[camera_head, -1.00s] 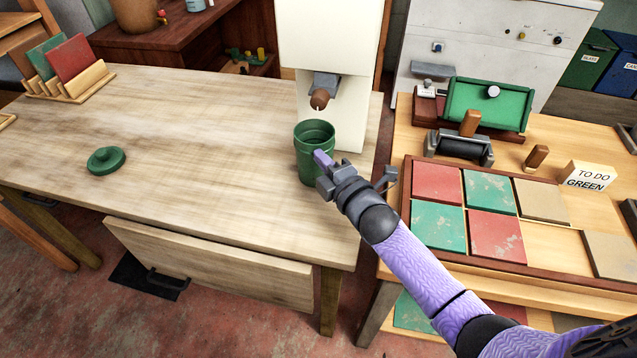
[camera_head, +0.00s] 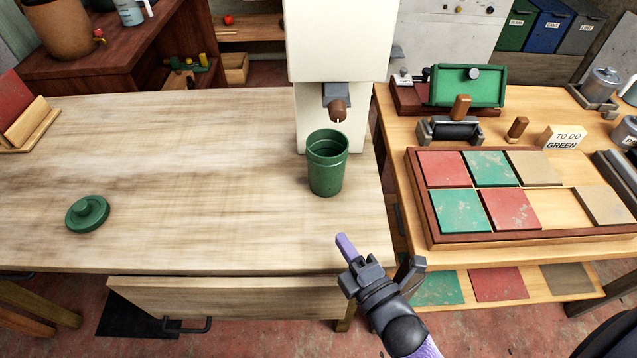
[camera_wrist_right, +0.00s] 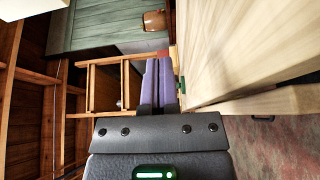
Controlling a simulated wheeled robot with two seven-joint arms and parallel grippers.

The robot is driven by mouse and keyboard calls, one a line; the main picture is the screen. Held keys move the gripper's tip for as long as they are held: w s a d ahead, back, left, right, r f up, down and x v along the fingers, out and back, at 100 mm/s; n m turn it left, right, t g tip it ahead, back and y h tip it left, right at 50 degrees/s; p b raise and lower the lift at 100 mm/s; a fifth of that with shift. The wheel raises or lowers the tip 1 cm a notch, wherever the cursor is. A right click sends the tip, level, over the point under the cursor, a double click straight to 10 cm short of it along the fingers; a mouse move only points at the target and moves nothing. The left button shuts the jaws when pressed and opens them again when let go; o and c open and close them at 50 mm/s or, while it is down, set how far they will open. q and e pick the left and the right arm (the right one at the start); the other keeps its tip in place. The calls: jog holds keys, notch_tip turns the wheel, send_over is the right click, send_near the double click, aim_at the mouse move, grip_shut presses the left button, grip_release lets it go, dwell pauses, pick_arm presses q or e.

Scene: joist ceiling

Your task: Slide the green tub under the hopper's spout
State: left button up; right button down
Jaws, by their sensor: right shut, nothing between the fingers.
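The green tub (camera_head: 326,172) stands upright and open-topped on the pale wooden table, near its right end. It is just in front of the white hopper (camera_head: 337,50), and its back rim is below the brown spout (camera_head: 337,108). My right gripper (camera_head: 344,246) is at the table's front edge, in front of the tub and apart from it. Its purple fingers are closed together and empty, as the right wrist view (camera_wrist_right: 157,82) also shows. My left gripper is in neither current view.
A green lid (camera_head: 88,213) lies on the table (camera_head: 200,180) at the left. A drawer (camera_head: 225,297) juts out below the front edge. The right-hand bench holds a tray (camera_head: 530,238) of coloured tiles. The table's middle is clear.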

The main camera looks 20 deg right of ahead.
jog(key=shift+s+a+f, duration=0.15)
jog(key=shift+s, duration=0.2)
jog(key=shift+w, duration=0.2)
jog(key=b, duration=0.2)
send_near(318, 180)
jog(key=w+a, duration=0.2)
jog(key=a, duration=0.1)
jog(key=shift+w+a+f, duration=0.15)
jog(key=shift+w+a, duration=0.1)
jog(key=shift+w, duration=0.05)
jog(key=w+d, duration=0.1)
jog(key=w+b, duration=0.1)
jog(key=w, duration=0.1)
jog(key=shift+w+d, duration=0.1)
jog(key=shift+d, duration=0.3)
pick_arm(q)
jog(key=shift+s+a+f+g, duration=0.1)
jog(key=shift+s+a+f, duration=0.15)
jog(key=shift+f, duration=0.25)
jog(key=shift+s+a+f+g, duration=0.1)
jog(key=shift+s+a+f, duration=0.1)
jog(key=shift+f, duration=0.35)
jog(key=shift+s+a+f+g, duration=0.15)
jog(key=shift+a+f, duration=0.1)
jog(key=shift+f, duration=0.25)
pick_arm(e)
jog(key=shift+w+d, duration=0.2)
jog(key=shift+w, duration=0.15)
